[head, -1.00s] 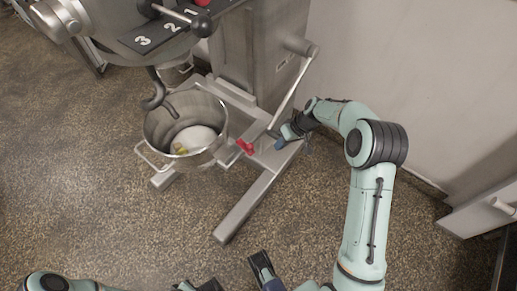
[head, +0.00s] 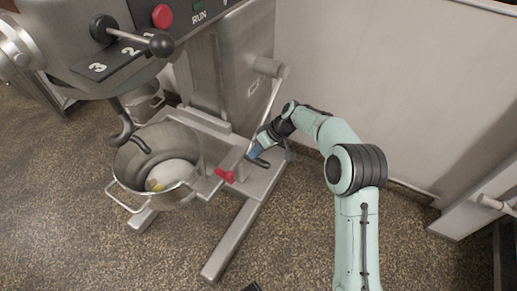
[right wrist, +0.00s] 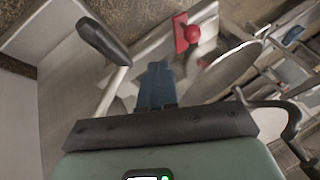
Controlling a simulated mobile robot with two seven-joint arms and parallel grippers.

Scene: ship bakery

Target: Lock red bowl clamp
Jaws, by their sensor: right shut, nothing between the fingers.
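The red bowl clamp (head: 226,175) sits on the mixer's metal bowl support, just right of the steel bowl (head: 128,168). In the right wrist view the clamp (right wrist: 180,34) shows as a red plate with a red ball beside it, beyond my fingertips. My right gripper (head: 257,154) is shut and empty, up and right of the clamp and apart from it. Its blue fingers also show together in the right wrist view (right wrist: 157,78). Of my left gripper only a dark tip (head: 252,286) seems to show at the bottom edge; its jaws are hidden.
A metal lever (head: 268,105) with a black grip (right wrist: 103,40) stands close beside my right gripper. The dough hook (head: 122,128) hangs over the bowl, which holds pale contents. A grey wall is behind and right. The speckled floor in front is open.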

